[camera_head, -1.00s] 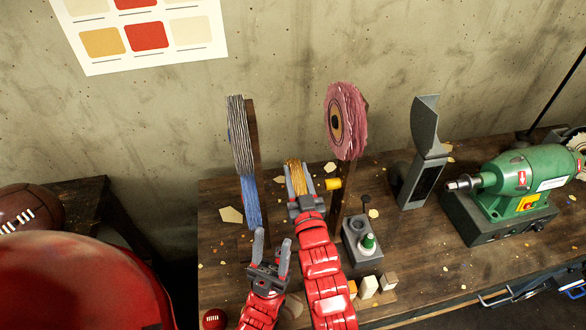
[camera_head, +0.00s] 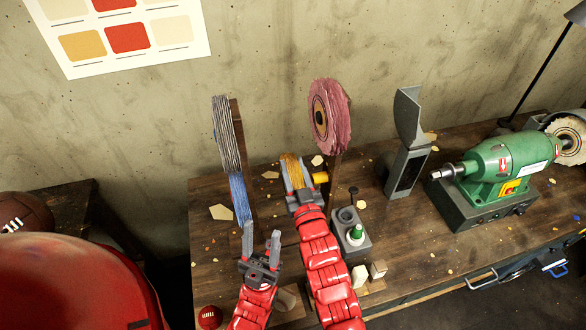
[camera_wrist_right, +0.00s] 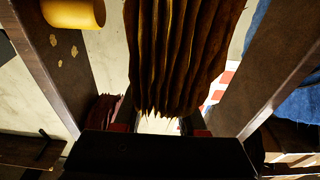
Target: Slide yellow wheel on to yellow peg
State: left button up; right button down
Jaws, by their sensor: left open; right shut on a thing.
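The yellow wheel (camera_head: 291,170), a pleated disc seen nearly edge-on, is in my right gripper (camera_head: 296,166), whose fingers are shut on it. Its brownish folds fill the top middle of the right wrist view (camera_wrist_right: 180,45). The yellow peg (camera_head: 320,177) sticks out from the dark post below the pink wheel, just right of the yellow wheel. It also shows at the top left of the right wrist view (camera_wrist_right: 72,12). Wheel and peg look apart in the head view. My left gripper (camera_head: 261,233) is open and empty, below the blue wheel (camera_head: 240,198).
A pink wheel (camera_head: 332,120) hangs on the right post and a grey wheel (camera_head: 226,132) on the left post, above the blue one. A grey holder with a green-capped bottle (camera_head: 352,243), a grey stand (camera_head: 406,165) and a green grinder (camera_head: 510,160) stand further right.

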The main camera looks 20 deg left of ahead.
aim_at(317, 177)
jog(key=shift+b, duration=0.3)
dwell(0.4)
jog(key=shift+w+d, duration=0.6)
jog(key=shift+d, duration=0.3)
jog(key=shift+w+d, duration=0.65)
jog(key=shift+d, duration=0.3)
jog(key=shift+w+d, duration=0.6)
jog(key=shift+d, duration=0.3)
dwell(3.1)
